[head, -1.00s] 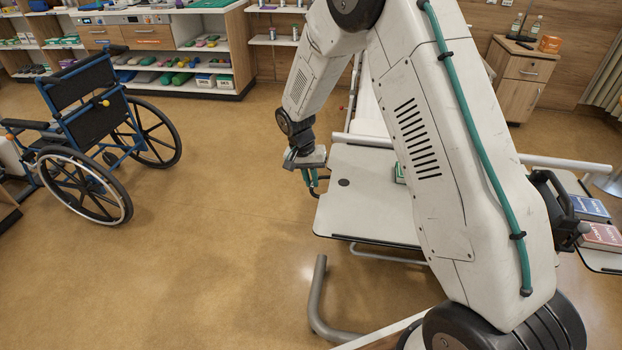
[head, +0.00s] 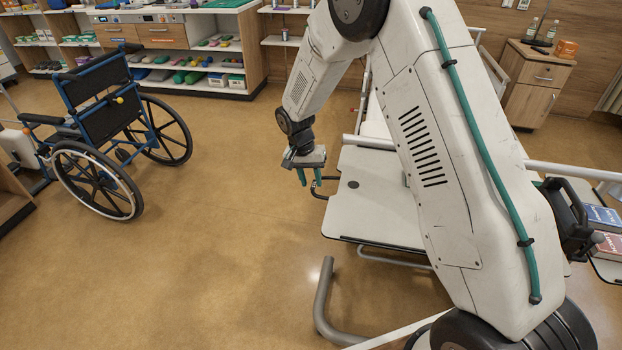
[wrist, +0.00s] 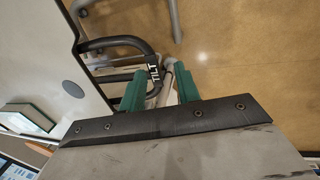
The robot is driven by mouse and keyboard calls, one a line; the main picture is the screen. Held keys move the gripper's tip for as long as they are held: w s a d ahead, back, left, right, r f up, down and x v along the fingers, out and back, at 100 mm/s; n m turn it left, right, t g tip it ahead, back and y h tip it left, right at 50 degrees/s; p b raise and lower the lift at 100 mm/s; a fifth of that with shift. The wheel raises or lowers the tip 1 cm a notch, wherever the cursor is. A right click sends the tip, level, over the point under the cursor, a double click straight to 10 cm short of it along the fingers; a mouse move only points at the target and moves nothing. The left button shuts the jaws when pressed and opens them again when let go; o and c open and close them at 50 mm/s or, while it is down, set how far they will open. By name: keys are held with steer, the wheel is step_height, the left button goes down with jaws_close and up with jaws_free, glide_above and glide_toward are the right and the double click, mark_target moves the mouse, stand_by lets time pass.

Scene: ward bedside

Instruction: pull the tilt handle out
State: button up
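The tilt handle (wrist: 153,72) is a black bent bar with a white "TILT" label, at the edge of a pale tabletop (wrist: 50,45). In the head view the handle (head: 316,190) sticks out from the left edge of the tabletop (head: 375,215). My gripper (wrist: 160,88) has two green fingers standing apart in the wrist view, with the labelled bar in the gap between them. The bar is nearer the left finger; whether it touches is unclear. In the head view the gripper (head: 309,178) points down beside the handle.
A blue wheelchair (head: 100,120) stands on the left, with open floor (head: 220,210) between it and the table. A bent grey metal tube (head: 322,300) stands below the table's front. Books (head: 602,220) lie at the right. Shelves (head: 190,60) and a bedside cabinet (head: 537,85) are behind.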

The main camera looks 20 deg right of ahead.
step_height(320, 180, up, 8)
steer(key=a, duration=0.1)
steer(key=shift+w+a+f, duration=0.15)
steer(key=shift+w, duration=0.25)
steer(key=s+d+r+n, duration=0.2)
steer(key=s+r, duration=0.5)
steer(key=s, duration=0.6)
steer(key=s+d+r+n+t+y, duration=0.1)
steer(key=s+d+r+n, duration=0.1)
steer(key=s+r, duration=0.6)
steer(key=s+d+r+n+t+y, duration=0.1)
steer(key=s+r, duration=0.6)
steer(key=s, duration=1.2)
steer(key=shift+s+d+r+n, duration=0.2)
steer(key=shift+d+n, duration=0.3)
steer(key=shift+d, duration=0.55)
